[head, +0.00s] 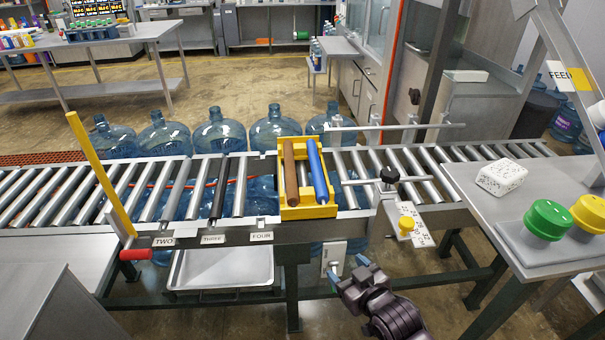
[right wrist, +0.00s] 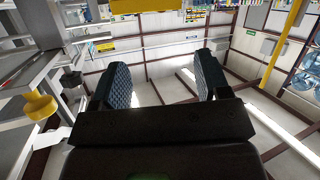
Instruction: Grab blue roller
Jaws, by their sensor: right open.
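The blue roller (head: 318,172) lies in a yellow frame (head: 308,212) on the conveyor, beside a brown roller (head: 291,173) on its left. My right gripper (head: 347,272) is below and in front of the conveyor's near edge, apart from the blue roller. In the right wrist view its two dark padded fingers (right wrist: 162,85) are spread, with nothing between them. The blue roller cannot be made out in the right wrist view. My left gripper is not in view.
The roller conveyor (head: 60,195) runs across the view, with large blue jugs (head: 219,132) behind it. A yellow knob (head: 406,225) and a black knob (head: 389,174) stand right of the frame. A table with green (head: 547,219) and yellow buttons is at the right.

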